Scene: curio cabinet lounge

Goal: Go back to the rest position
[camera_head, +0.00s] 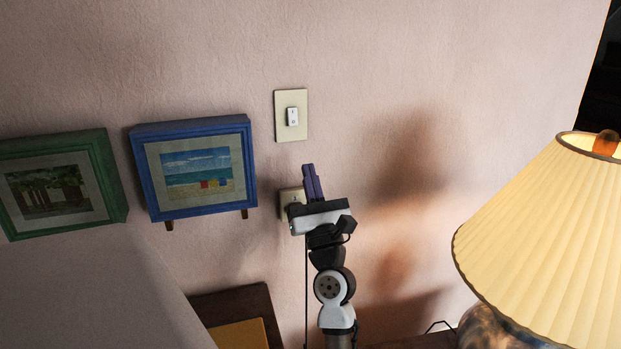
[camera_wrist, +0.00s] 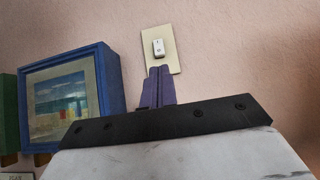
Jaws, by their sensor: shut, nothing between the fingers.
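My gripper (camera_head: 308,168) is raised in front of the pink wall, with its purple fingers shut and empty, pointing up. In the wrist view my gripper (camera_wrist: 160,70) shows its fingertips just below the light switch, overlapping the lower part of its plate. The beige switch plate with a white rocker (camera_head: 292,116) is on the wall above and left of my fingertips in the head view; it also shows in the wrist view (camera_wrist: 158,48). Whether the fingers touch the wall cannot be told.
A blue-framed beach picture (camera_head: 197,170) and a green-framed picture (camera_head: 55,187) are at left. A second wall plate (camera_head: 288,200) is partly hidden behind my gripper. A lit lamp with a pleated shade (camera_head: 545,240) stands at right. The wall between gripper and lamp is bare.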

